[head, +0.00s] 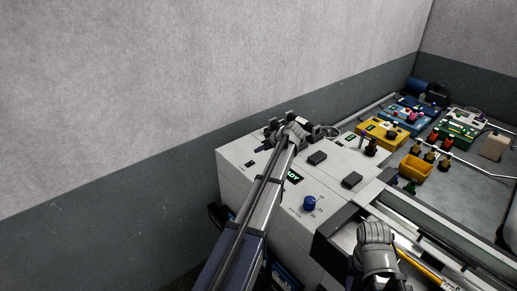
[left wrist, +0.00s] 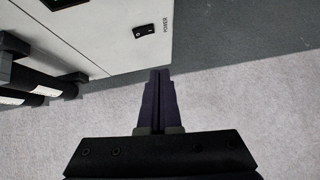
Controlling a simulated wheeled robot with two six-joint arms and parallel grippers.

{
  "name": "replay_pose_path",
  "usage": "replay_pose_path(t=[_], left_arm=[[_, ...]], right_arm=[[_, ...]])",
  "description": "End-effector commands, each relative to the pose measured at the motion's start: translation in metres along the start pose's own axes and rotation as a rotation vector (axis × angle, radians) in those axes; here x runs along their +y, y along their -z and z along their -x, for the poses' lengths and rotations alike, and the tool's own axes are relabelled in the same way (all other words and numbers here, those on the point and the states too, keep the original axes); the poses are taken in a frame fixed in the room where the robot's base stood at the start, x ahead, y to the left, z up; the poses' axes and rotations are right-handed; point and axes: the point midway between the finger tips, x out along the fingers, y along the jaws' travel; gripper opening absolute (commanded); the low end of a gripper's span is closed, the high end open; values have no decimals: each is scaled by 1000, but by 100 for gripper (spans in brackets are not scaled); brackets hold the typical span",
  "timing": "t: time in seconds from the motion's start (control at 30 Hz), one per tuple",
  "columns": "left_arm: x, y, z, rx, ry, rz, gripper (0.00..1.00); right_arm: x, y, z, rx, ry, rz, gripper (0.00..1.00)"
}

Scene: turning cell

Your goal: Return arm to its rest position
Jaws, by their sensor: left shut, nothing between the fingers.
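My left arm (head: 262,205) reaches from the bottom of the head view up over the white machine (head: 236,180). The fingertips show just below the edge of the white machine panel (left wrist: 120,45), near a black power switch (left wrist: 144,31). I cannot tell whether they touch it.
The machine top carries a blue knob (head: 310,203), dark blocks (head: 317,158) and a green display (head: 294,177). The grey wall (head: 150,100) is close behind. Dark bars (left wrist: 35,80) show at left in the wrist view.

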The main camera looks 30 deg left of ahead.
Motion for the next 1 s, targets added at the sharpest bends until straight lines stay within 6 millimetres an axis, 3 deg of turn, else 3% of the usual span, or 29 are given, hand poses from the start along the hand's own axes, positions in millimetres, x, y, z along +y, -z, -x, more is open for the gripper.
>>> replay_pose_path(t=[0.3,0.43,0.57,0.7,0.8,1.0], left_arm=[[0,-1,0,-2,0,-1,0],[-13,-24,11,-45,-16,-59,0],[-44,-88,43,-168,-78,-241,0],[-83,-168,88,-325,-202,-501,0],[-106,-212,115,-408,-297,-659,0],[-146,-278,162,-516,-481,-908,0]], right_arm=[[0,0,0,0,0,0,50],[0,0,0,0,0,0,50],[0,0,0,0,0,0,50],[0,0,0,0,0,0,50],[0,0,0,0,0,0,50],[0,0,0,0,0,0,50]])
